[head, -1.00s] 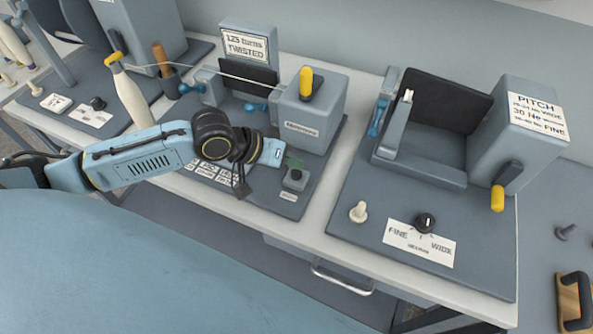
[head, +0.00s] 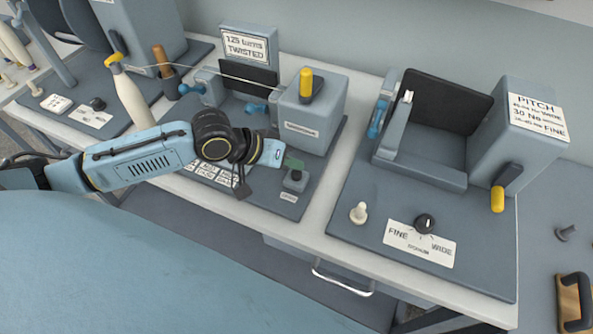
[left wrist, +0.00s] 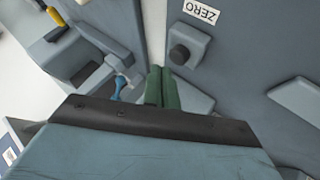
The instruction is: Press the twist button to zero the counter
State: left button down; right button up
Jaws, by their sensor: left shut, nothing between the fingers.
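The twist button (head: 296,175) is a dark round button on a small grey block at the front right of the twisting machine's base. In the left wrist view the button (left wrist: 180,54) stands beside a white ZERO label (left wrist: 201,12). My left gripper (head: 292,163) is shut and empty, with its green fingers just behind and above the button in the head view. In the left wrist view the shut green fingertips (left wrist: 161,70) are to the left of the button, apart from it in the picture. The exact height gap cannot be told. My right gripper is not in view.
The twisting machine's grey housing (head: 311,125) with a yellow-tipped lever (head: 306,84) stands close behind the gripper. White key labels (head: 212,172) lie under my forearm. The pitch machine (head: 430,140) with its knob (head: 425,222) stands to the right.

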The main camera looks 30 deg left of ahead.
aim_at(292, 175)
pick_arm(q)
jog(key=shift+f, duration=0.15)
dwell(0.6)
jog(key=shift+f, duration=0.25)
jog(key=shift+f, duration=0.6)
dwell(0.8)
jog(key=shift+r+p, duration=1)
jog(key=shift+p, duration=0.4)
notch_tip(292, 175, up, 5)
jog(key=p, duration=0.6)
